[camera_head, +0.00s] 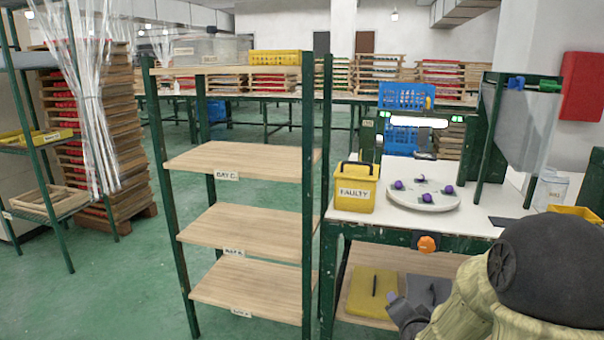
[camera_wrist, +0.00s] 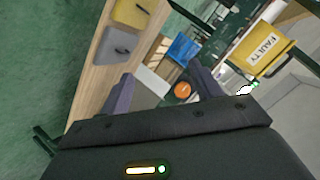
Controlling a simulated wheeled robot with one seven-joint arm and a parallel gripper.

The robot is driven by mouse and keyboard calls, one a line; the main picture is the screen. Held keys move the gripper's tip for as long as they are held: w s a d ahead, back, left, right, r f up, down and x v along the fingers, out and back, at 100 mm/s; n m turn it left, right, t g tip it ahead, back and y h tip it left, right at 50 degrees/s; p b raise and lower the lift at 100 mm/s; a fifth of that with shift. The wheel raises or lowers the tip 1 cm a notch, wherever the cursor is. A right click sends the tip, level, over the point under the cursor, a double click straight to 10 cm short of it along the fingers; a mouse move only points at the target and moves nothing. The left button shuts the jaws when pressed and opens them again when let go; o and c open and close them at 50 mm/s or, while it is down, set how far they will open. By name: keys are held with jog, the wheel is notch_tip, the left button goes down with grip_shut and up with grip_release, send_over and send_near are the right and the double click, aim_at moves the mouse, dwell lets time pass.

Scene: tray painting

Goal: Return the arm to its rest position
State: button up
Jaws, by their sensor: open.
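My gripper (camera_wrist: 157,92) is open in the wrist view, with its two dark fingers apart and nothing between them. The bench edge, with an orange round knob, shows beyond the fingers. In the head view part of my gripper shows low at the right, in front of the bench's lower shelf, and my arm fills the lower right corner. The fingertips cannot be made out clearly there.
The white bench (camera_head: 468,222) holds a yellow FAULTY bin (camera_head: 354,193) and a round tray (camera_head: 424,202) with several purple pieces. The orange knob (camera_head: 427,244) sits on its front edge. An empty wooden shelf rack (camera_head: 240,228) stands left. Green floor (camera_head: 110,290) is open at far left.

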jog(key=s+a+n+g+y+p, duration=0.1)
jog(key=s+a+n+g, duration=0.35)
jog(key=s, duration=0.45)
jog(key=s+a+n+g+y+p, duration=0.1)
jog(key=s+a+n+g+p, duration=0.1)
jog(key=s+a+n+g, duration=0.5)
jog(key=s+d+r+p, duration=0.1)
jog(key=r+p, duration=1.7)
jog(key=r, duration=0.1)
jog(key=s+d+r+t+p, duration=0.1)
jog(key=d+r+p, duration=0.1)
jog(key=r+p, duration=1.6)
jog(key=shift+s+r+p, duration=0.15)
jog(key=shift+r+p, duration=0.2)
jog(key=shift+p, duration=0.45)
